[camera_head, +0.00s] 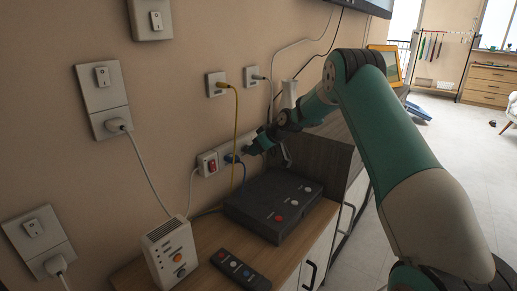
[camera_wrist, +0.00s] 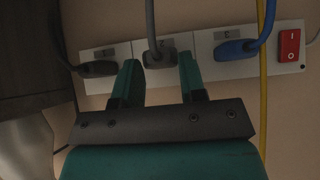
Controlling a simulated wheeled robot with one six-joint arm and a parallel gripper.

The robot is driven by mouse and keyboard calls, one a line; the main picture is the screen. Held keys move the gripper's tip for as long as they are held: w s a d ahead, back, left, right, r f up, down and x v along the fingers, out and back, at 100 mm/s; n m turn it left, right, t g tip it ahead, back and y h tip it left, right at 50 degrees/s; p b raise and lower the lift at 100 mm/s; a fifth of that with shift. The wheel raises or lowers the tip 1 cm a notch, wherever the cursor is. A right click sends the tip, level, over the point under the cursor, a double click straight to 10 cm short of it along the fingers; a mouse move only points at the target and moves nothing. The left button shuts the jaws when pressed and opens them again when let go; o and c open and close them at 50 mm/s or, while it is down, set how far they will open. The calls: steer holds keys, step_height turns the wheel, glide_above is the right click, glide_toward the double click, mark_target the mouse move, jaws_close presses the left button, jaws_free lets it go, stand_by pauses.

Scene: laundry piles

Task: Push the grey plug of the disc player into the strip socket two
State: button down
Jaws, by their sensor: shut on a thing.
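The white power strip (camera_head: 208,164) is on the wall behind the black disc player (camera_head: 272,207). In the wrist view the strip (camera_wrist: 204,40) has a red switch (camera_wrist: 289,45) at the right, a blue plug (camera_wrist: 236,48), and a black plug (camera_wrist: 98,69) at the left. My gripper (camera_wrist: 159,76) is shut on the grey plug (camera_wrist: 160,57), between the other two plugs. The grey plug is up against the strip's middle socket plate; I cannot tell how deep it sits. In the head view my gripper (camera_head: 254,148) is at the strip, and the grey plug is hidden.
A yellow cord (camera_wrist: 262,100) hangs beside the blue plug, close to my gripper. A white box (camera_head: 170,252) and a remote control (camera_head: 240,270) lie on the wooden cabinet top. A white vase (camera_head: 290,94) stands behind my arm. Other wall sockets (camera_head: 102,88) are at the left.

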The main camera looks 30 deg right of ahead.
steer(key=shift+w+a, duration=0.2)
steer(key=shift+w, duration=0.4)
stand_by(0.6)
steer(key=c, duration=0.6)
jaws_free()
steer(key=s+d+b, duration=0.1)
steer(key=s+d, duration=0.2)
steer(key=s, duration=0.5)
steer(key=shift+s, duration=0.2)
